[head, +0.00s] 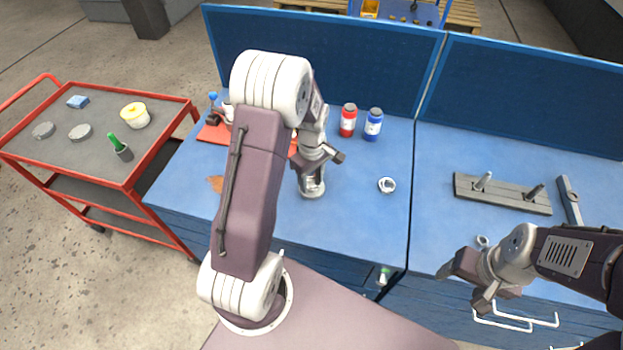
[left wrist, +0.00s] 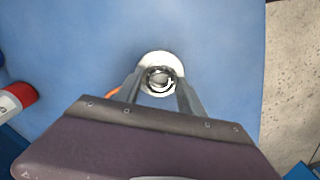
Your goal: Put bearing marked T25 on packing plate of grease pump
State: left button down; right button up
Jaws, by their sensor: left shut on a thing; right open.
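My left gripper (head: 313,168) points down over a silver, round-based fitting (head: 312,187) on the blue bench. In the left wrist view, its fingers (left wrist: 161,84) are shut on a small metal ring (left wrist: 162,80), which looks like a bearing. A wider pale disc (left wrist: 158,56) shows around and behind the ring; I cannot tell whether they touch. No T25 mark is readable, and the packing plate cannot be identified for sure. Another ring (head: 387,185) lies on the bench to the right. My right gripper (head: 467,281) is open and empty at the bench's front edge.
Red (head: 348,120) and blue (head: 373,124) bottles stand behind. A dark rack with pegs (head: 502,193) lies at right, with a small ring (head: 483,241) near my right gripper. A red cart (head: 97,135) stands left. The bench's middle is mostly clear.

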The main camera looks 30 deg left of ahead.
pick_arm(q)
jog(key=shift+f, duration=0.2)
jog(key=c, duration=0.7)
grip_release()
notch_tip(320, 180, up, 12)
jog(key=r, duration=0.1)
jog(key=s+d+f+m, duration=0.2)
jog(key=s+d+m, duration=0.1)
jog(key=s+m, duration=0.3)
jog(key=s+d+f+m+t, duration=0.1)
jog(key=s+d+f+m, duration=0.2)
jog(key=s+m, duration=0.3)
jog(key=shift+s+d+f+m+p, duration=0.3)
jog(key=shift+d+m, duration=0.45)
jog(key=shift+m, duration=0.15)
